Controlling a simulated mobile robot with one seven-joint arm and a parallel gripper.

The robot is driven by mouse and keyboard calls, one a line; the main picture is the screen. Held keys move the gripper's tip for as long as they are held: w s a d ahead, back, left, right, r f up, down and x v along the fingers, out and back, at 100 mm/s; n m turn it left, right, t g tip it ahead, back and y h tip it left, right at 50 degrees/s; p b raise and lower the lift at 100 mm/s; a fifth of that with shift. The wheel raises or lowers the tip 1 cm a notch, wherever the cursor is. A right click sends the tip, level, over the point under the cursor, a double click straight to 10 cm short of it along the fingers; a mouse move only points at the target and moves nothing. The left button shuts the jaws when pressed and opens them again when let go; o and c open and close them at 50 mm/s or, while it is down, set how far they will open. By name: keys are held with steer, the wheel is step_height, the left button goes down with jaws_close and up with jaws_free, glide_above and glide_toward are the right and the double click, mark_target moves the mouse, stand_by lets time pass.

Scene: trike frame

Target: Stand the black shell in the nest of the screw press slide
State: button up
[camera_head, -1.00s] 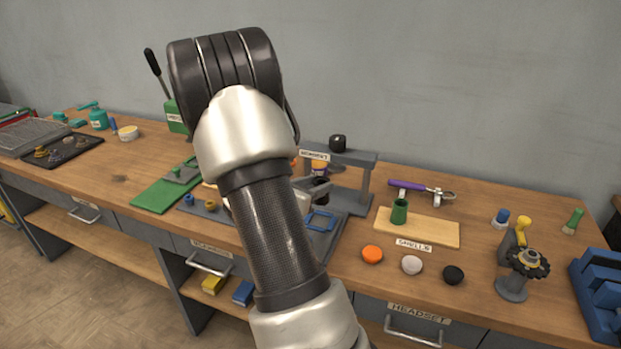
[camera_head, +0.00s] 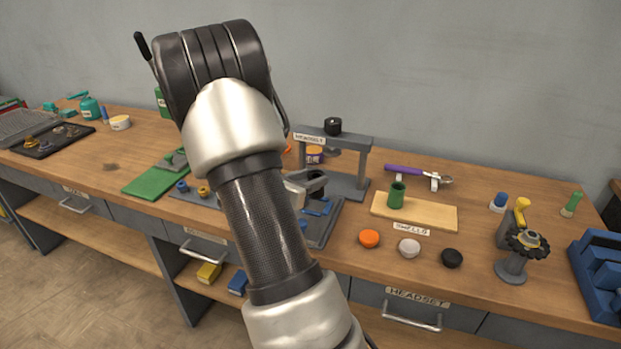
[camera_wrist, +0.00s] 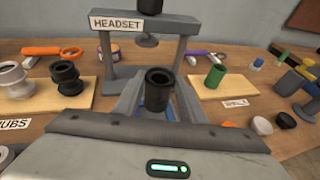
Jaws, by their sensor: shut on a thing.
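The black shell (camera_wrist: 158,90) is a short, open-topped dark tube, upright between the fingers of my gripper (camera_wrist: 158,100) in the wrist view. My gripper is shut on it. The screw press (camera_wrist: 150,25) is a grey frame labelled HEADSET, with its ram above and behind the shell. In the head view the press (camera_head: 335,143) stands mid-bench, and my gripper (camera_head: 308,186) is in front of it, partly hidden by my arm. Blue slide parts (camera_head: 318,207) show beside the gripper. The nest is hidden, and I cannot tell whether the shell touches it.
A green shell (camera_head: 396,195) stands on a wooden board (camera_head: 430,214) at right. Orange (camera_head: 369,239), white (camera_head: 409,248) and black (camera_head: 452,258) caps lie in front. A purple-handled tool (camera_head: 410,172) lies behind. Hub parts (camera_wrist: 65,75) stand left of the press in the wrist view.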

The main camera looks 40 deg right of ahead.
steer(key=shift+f+b, duration=0.75)
steer(key=shift+f, duration=0.45)
steer(key=shift+f+b, duration=0.95)
steer(key=shift+b, duration=0.35)
stand_by(0.9)
steer(key=o, duration=1.4)
steer(key=p+v, duration=0.2)
steer(key=v, duration=1.5)
steer(key=shift+a, duration=0.2)
